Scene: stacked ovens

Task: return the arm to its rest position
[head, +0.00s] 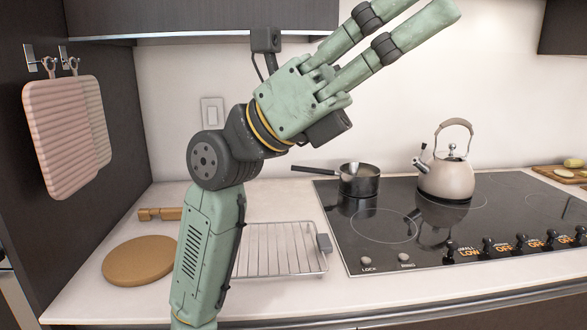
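My green arm rises through the left middle of the head view, from the bottom edge past a dark wrist joint. My gripper (430,8) points up and to the right, high above the counter and hob, in front of the pale wall. Its long green fingers are straight and apart, with a gap between them. One fingertip is cut off by the top edge. Nothing shows between the fingers, and the gripper touches nothing that I can see.
A black hob (385,255) holds a dark saucepan (360,181) and a beige kettle (449,180). A wire rack (280,248) and a round wooden board (138,262) lie on the white counter (110,300). A dark cabinet (200,15) overhangs the counter.

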